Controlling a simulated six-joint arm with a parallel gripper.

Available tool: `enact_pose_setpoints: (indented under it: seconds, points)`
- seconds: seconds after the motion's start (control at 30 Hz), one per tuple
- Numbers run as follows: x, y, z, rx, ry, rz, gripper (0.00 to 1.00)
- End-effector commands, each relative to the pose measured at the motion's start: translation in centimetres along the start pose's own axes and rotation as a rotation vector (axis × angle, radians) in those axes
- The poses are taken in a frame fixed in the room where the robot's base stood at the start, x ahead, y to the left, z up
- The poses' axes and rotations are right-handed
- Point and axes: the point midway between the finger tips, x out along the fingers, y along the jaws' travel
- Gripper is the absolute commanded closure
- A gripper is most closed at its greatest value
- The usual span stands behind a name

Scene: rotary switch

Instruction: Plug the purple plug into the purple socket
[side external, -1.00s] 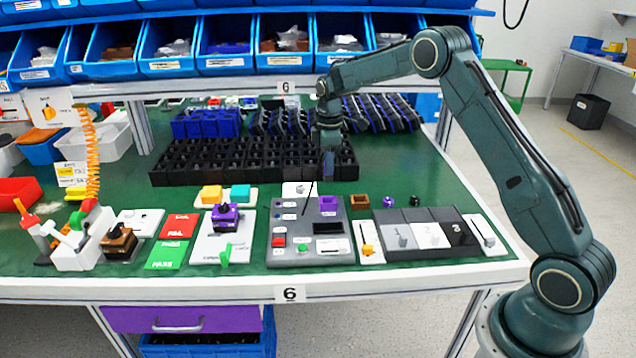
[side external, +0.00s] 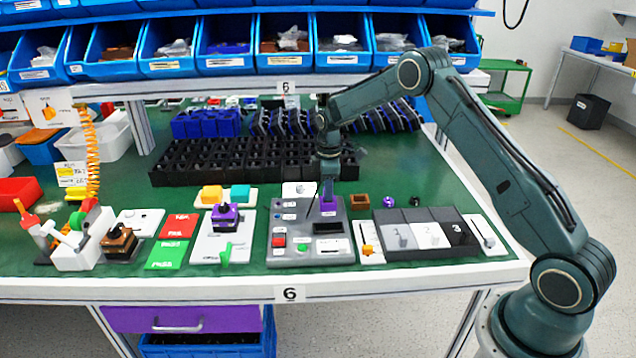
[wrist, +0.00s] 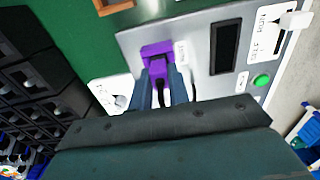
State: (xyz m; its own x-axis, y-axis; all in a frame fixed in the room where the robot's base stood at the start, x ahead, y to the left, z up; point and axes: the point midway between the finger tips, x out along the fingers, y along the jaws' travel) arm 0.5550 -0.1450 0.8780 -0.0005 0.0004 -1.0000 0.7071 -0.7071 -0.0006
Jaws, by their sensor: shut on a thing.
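The purple socket (side external: 328,208) sits on the grey panel (side external: 300,228). It also shows in the wrist view (wrist: 150,49). My gripper (side external: 328,190) points straight down right above the socket, with its fingertips (wrist: 164,76) at the socket's edge. It is shut on the purple plug (wrist: 166,61), of which only a small part shows between the fingers. A black cable end (wrist: 161,92) shows between the fingers behind it. The fingers hide where plug and socket meet, so I cannot tell how deep the plug sits.
A black display window (side external: 328,228), a red button (side external: 279,242) and a green button (wrist: 261,81) are on the panel. A brown square block (side external: 360,202) stands just right. A purple-and-black switch (side external: 226,217) stands left. Black trays (side external: 220,160) lie behind.

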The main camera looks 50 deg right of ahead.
Motion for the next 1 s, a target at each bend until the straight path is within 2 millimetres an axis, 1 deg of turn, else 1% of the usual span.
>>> enact_pose_setpoints:
  seconds: [0.47,0.5,0.57,0.6,0.87,1.0]
  points:
    - [0.51,0.01,-0.01,0.0,0.0,0.001,1.0]
    - [0.48,0.01,0.0,0.0,0.0,0.001,0.74]
    - [0.48,0.01,0.0,0.0,0.0,0.001,0.63]
    - [0.47,0.01,0.0,0.0,0.0,0.001,0.61]
    - [0.44,0.01,0.0,0.0,0.0,0.0,0.61]
    - [0.1,0.01,-0.01,0.0,0.0,0.001,0.61]
